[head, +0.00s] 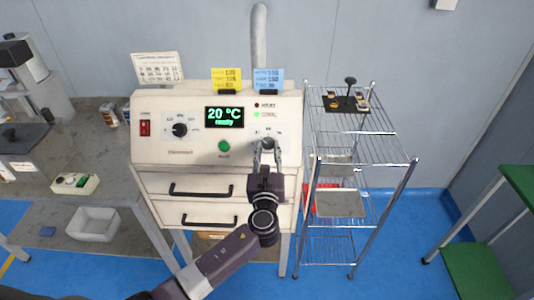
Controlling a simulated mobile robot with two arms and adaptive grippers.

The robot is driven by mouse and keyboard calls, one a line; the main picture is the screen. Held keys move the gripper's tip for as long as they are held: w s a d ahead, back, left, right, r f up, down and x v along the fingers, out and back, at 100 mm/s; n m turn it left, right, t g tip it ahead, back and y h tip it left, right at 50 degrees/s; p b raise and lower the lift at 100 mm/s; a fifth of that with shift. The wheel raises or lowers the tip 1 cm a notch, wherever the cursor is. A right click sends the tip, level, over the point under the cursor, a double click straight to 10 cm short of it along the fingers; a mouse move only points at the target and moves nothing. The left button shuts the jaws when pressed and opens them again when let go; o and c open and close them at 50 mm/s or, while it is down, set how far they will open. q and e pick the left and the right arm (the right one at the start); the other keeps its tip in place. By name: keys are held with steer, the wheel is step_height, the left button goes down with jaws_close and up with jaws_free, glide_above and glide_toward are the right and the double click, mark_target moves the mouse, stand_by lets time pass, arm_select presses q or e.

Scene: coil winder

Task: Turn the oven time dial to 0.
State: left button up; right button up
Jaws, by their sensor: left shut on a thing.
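The oven (160,160) is a cream box with a sloped front panel. Its display (225,116) reads 20 °C with a smaller word below it. The time dial (268,143) is at the right of the panel, partly hidden by my gripper; I cannot tell its setting. My left gripper (267,150) reaches up from below and is shut on the time dial. Another black dial (180,130) sits at the left of the panel, beside a red switch (144,127). A green button (224,146) is below the display. My right gripper is not in view.
A wire rack (365,148) stands close at the oven's right, with a black-handled item (347,97) on top. A grey bench (75,165) at the left holds cans (108,114) and a small device. Green shelving (480,250) stands far right. Blue floor is open between rack and shelving.

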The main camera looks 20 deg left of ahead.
arm_select(q)
steer(key=n+y, duration=0.1)
steer(key=n+g+y+b, duration=0.1)
steer(key=n, duration=0.1)
steer(key=n+y+b, duration=0.1)
steer(key=shift+d+f+n, duration=0.2)
steer(key=shift+d+n, duration=0.1)
steer(key=shift+n, duration=0.1)
steer(key=shift+w+d+r+n+g+y+b, duration=0.1)
steer(key=shift+n+g+y+b, duration=0.35)
steer(key=shift+n, duration=0.4)
steer(key=shift+w+r+n+g+y+b, duration=0.1)
steer(key=shift+n+g+y+b, duration=0.25)
steer(key=shift+n+g, duration=0.35)
steer(key=shift+c, duration=0.2)
steer(key=shift+o, duration=0.2)
steer(key=shift+n+y, duration=0.3)
steer(key=shift+n, duration=0.15)
steer(key=o, duration=1.1)
steer(key=shift+s+d, duration=0.1)
steer(key=shift+s, duration=0.05)
steer(key=v, duration=0.7)
steer(key=shift+s+r, duration=0.1)
steer(key=shift+s, duration=0.05)
